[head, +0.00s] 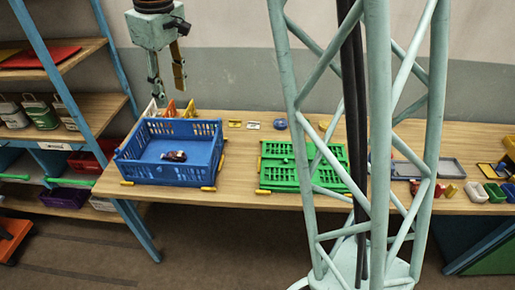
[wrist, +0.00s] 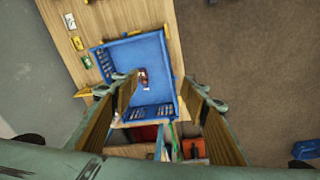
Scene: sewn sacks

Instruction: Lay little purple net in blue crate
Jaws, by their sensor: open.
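The blue crate (head: 160,174) stands on the left part of the wooden table, and it also shows in the wrist view (wrist: 165,50). A small dark, purplish-brown bundle with a pale patch (head: 174,156) lies on the crate floor. It shows in the wrist view too (wrist: 142,77); it may be the little purple net, but it is too small to be sure. My gripper (head: 169,92) is open and empty, above and behind the crate, its fingers pointing down. In the wrist view my gripper's fingers (wrist: 158,95) are spread apart over the crate.
A green crate (head: 275,177) stands to the right on the table (head: 235,185). Small coloured items lie behind the blue crate and along the back edge. Grey trays (head: 451,167) and small bins are at the far right. A blue-framed shelf (head: 84,118) stands at left.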

